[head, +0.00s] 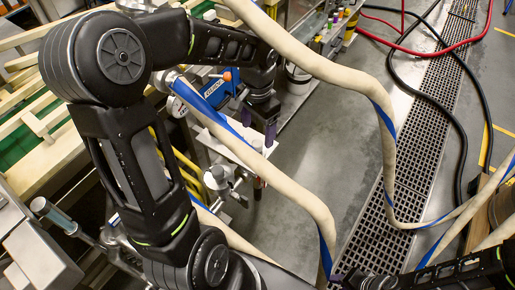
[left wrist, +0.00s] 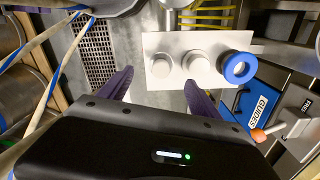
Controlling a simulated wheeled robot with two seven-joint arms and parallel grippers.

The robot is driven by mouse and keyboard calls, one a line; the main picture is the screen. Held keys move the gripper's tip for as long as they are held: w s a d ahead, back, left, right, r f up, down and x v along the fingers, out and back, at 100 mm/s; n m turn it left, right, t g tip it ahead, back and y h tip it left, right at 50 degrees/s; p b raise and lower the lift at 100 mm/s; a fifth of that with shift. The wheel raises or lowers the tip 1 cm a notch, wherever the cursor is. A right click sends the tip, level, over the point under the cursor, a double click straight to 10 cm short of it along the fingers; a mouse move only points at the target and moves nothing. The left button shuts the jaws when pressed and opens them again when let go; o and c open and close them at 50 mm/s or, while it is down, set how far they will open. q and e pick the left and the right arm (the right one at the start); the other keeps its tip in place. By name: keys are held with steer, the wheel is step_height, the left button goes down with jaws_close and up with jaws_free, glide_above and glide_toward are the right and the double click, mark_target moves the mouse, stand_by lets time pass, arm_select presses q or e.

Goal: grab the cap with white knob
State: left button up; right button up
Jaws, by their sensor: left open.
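Two pale round caps sit side by side on a white plate (left wrist: 150,44) in the left wrist view, the left cap (left wrist: 161,66) and the middle cap (left wrist: 195,64). A blue ring-shaped piece (left wrist: 238,68) is at the plate's right end. I cannot tell which cap is the one with the white knob. My left gripper (left wrist: 158,77) is open, its purple fingers pointing toward the plate, with nothing visible between them. In the head view, the left gripper (head: 258,130) hangs above the machine's edge. My right gripper (head: 345,281) is partly cut off at the bottom.
A blue box labelled GUIDES (left wrist: 258,108) and an orange-tipped lever (left wrist: 262,134) lie right of the plate. A floor grate (head: 415,150) and open floor lie to the right.

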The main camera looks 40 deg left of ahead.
mark_target(257, 143)
arm_select(q)
steer(key=shift+f, duration=1.25)
steer(key=shift+f, duration=0.1)
step_height(257, 143, down, 5)
steer(key=shift+a+p, duration=0.1)
steer(key=shift+p, duration=0.45)
steer(key=shift+c, duration=0.4)
jaws_close()
